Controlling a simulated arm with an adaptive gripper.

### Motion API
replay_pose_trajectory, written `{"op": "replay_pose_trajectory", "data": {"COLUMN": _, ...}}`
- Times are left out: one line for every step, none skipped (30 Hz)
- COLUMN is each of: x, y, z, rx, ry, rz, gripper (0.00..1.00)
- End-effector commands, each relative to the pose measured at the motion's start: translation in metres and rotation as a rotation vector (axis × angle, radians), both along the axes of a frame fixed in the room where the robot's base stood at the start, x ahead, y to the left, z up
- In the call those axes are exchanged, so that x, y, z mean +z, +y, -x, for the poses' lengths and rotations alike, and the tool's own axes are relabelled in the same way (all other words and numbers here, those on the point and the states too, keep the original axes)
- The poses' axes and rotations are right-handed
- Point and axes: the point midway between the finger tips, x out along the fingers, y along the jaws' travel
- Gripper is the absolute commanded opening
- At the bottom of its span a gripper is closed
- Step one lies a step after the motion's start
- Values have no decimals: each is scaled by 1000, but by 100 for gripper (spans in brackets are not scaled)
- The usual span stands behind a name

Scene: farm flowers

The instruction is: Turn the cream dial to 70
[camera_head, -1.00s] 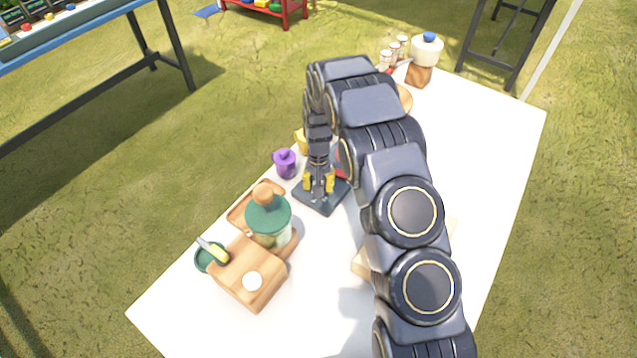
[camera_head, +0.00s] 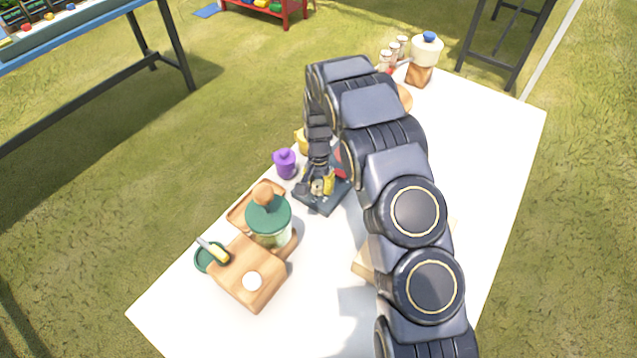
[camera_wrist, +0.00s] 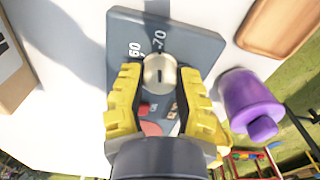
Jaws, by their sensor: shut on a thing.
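The cream dial (camera_wrist: 160,72) sits on a dark grey panel (camera_wrist: 125,30) in the wrist view. Its dark mark runs roughly up and down in the picture. The label "70" lies just above the dial and "60" lies to the upper left. My gripper (camera_wrist: 161,85) is shut on the dial, with a yellow fingertip on its left and right sides. In the head view my gripper (camera_head: 321,187) is low over the panel (camera_head: 318,207), and the dial is partly hidden there.
A purple lidded jar (camera_head: 285,164) stands close beside the panel. A jar with a green lid (camera_head: 269,216) and a wooden block (camera_head: 249,275) stand nearer on the white table (camera_head: 340,300). A red patch (camera_wrist: 151,128) shows on the panel between my fingers.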

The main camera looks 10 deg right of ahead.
Motion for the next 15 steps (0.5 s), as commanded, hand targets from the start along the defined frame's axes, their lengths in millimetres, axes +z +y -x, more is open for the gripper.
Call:
{"op": "replay_pose_trajectory", "data": {"x": -2, "y": 1, "z": 1, "rx": 1, "ry": 4, "rz": 0, "gripper": 0}}
{"op": "replay_pose_trajectory", "data": {"x": -2, "y": 1, "z": 1, "rx": 1, "ry": 4, "rz": 0, "gripper": 0}}
{"op": "replay_pose_trajectory", "data": {"x": -2, "y": 1, "z": 1, "rx": 1, "ry": 4, "rz": 0, "gripper": 0}}
{"op": "replay_pose_trajectory", "data": {"x": -2, "y": 1, "z": 1, "rx": 1, "ry": 4, "rz": 0, "gripper": 0}}
{"op": "replay_pose_trajectory", "data": {"x": -2, "y": 1, "z": 1, "rx": 1, "ry": 4, "rz": 0, "gripper": 41}}
{"op": "replay_pose_trajectory", "data": {"x": -2, "y": 0, "z": 1, "rx": 1, "ry": 4, "rz": 0, "gripper": 58}}
{"op": "replay_pose_trajectory", "data": {"x": -2, "y": 0, "z": 1, "rx": 1, "ry": 4, "rz": 0, "gripper": 66}}
{"op": "replay_pose_trajectory", "data": {"x": -2, "y": 0, "z": 1, "rx": 2, "ry": 4, "rz": 0, "gripper": 66}}
{"op": "replay_pose_trajectory", "data": {"x": -1, "y": 0, "z": 1, "rx": 2, "ry": 2, "rz": 0, "gripper": 66}}
{"op": "replay_pose_trajectory", "data": {"x": -1, "y": 0, "z": 1, "rx": 2, "ry": 2, "rz": 0, "gripper": 66}}
{"op": "replay_pose_trajectory", "data": {"x": -1, "y": 0, "z": 1, "rx": 2, "ry": 2, "rz": 0, "gripper": 66}}
{"op": "replay_pose_trajectory", "data": {"x": -1, "y": 0, "z": 1, "rx": 2, "ry": 2, "rz": 0, "gripper": 66}}
{"op": "replay_pose_trajectory", "data": {"x": -1, "y": 0, "z": 1, "rx": 2, "ry": 2, "rz": 0, "gripper": 66}}
{"op": "replay_pose_trajectory", "data": {"x": -1, "y": 0, "z": 1, "rx": 2, "ry": 1, "rz": 0, "gripper": 66}}
{"op": "replay_pose_trajectory", "data": {"x": -1, "y": 0, "z": 0, "rx": 2, "ry": 1, "rz": 0, "gripper": 66}}
